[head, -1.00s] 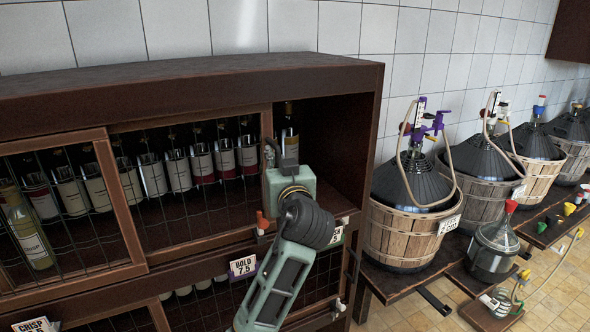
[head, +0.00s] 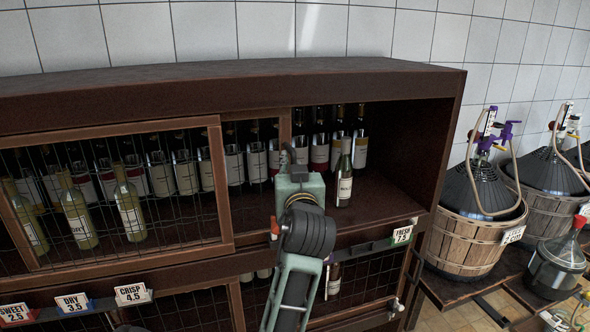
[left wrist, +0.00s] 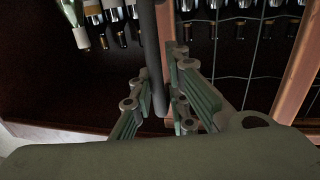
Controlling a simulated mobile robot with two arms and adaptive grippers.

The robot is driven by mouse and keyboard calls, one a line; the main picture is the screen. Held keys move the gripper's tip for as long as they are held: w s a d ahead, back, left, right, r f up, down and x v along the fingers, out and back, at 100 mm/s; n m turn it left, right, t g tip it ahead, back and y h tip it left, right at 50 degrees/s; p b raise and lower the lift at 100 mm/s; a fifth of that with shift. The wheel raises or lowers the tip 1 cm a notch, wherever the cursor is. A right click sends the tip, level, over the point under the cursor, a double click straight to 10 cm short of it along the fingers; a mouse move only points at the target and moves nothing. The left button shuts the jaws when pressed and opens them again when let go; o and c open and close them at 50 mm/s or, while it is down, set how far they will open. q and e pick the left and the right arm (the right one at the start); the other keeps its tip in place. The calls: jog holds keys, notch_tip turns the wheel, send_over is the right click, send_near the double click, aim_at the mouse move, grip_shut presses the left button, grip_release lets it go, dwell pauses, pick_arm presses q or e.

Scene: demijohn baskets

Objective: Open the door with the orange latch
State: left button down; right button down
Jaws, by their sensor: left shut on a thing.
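The sliding mesh door (head: 285,125) has a brown wooden frame and stands partly open in the upper part of the cabinet, its left part behind another framed panel. The orange latch (head: 274,228) shows low on it, beside my arm. My left gripper (left wrist: 160,95) is shut on the dark upright handle bar (left wrist: 149,45) at the door's edge. In the head view my left gripper (head: 298,180) hides most of the handle and its own fingertips. My right gripper is not in view.
The open bay right of the door holds several wine bottles, one green bottle (head: 344,180) near the front. The framed panel (head: 223,180) covers the left side. Basketed demijohns (head: 470,225) stand right of the cabinet.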

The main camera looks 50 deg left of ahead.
pick_arm(q)
jog(key=shift+w, duration=0.1)
jog(key=c, duration=1.8)
grip_release()
jog(key=shift+d, duration=0.15)
jog(key=v, duration=0.7)
jog(key=shift+d, duration=0.25)
